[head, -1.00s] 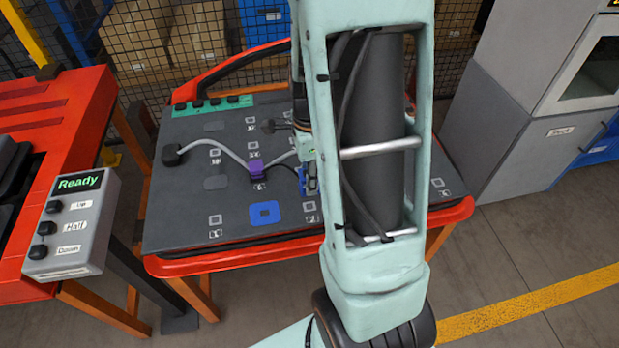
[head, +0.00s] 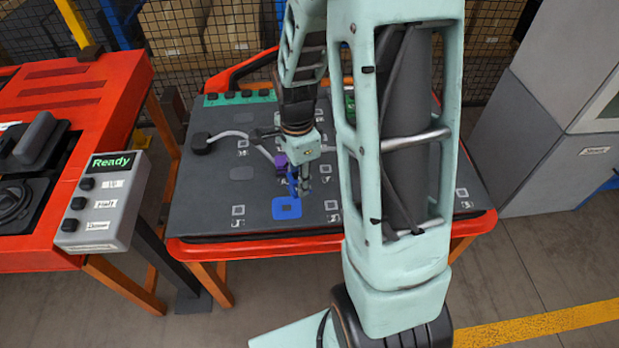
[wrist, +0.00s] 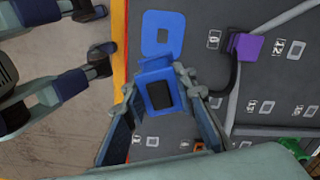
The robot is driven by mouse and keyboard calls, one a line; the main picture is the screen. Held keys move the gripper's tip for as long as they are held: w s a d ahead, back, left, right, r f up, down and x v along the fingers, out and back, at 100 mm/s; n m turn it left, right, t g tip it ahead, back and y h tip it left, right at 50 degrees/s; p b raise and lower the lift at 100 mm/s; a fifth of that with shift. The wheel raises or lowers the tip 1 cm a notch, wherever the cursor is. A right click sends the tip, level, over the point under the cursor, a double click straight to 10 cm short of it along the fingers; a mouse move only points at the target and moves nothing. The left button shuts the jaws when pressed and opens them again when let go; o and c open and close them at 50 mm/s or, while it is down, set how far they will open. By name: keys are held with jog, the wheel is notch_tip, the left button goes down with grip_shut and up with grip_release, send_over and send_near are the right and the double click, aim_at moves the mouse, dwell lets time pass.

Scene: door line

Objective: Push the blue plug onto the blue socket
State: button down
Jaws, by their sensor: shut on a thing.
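The blue plug (wrist: 160,94) is held between the two fingers of my gripper (wrist: 162,84) in the wrist view; its face has a dark middle. In the head view my gripper (head: 301,187) hangs over the board, with a bit of the blue plug (head: 292,184) showing. In the wrist view the socket (wrist: 163,33) lies just beyond the plug, uncovered. The plug appears above the board, apart from the socket; its exact height is unclear.
A purple plug (head: 281,160) with a pale cable stands on the board (head: 200,215) behind the socket, close to my gripper.

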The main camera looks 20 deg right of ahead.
jog(key=w+a+n, duration=0.1)
jog(key=a+n, duration=0.1)
jog(key=a, duration=0.2)
jog(key=b, duration=0.4)
send_over(287, 208)
notch_tip(287, 208, down, 5)
jog(key=shift+f, duration=0.1)
jog(key=shift+f+b, duration=0.35)
jog(key=shift+f+b, duration=0.35)
jog(key=shift+f+b, duration=0.55)
jog(key=shift+f, duration=0.1)
jog(key=shift+r, duration=0.1)
dwell(0.5)
jog(key=c, duration=1.5)
grip_release()
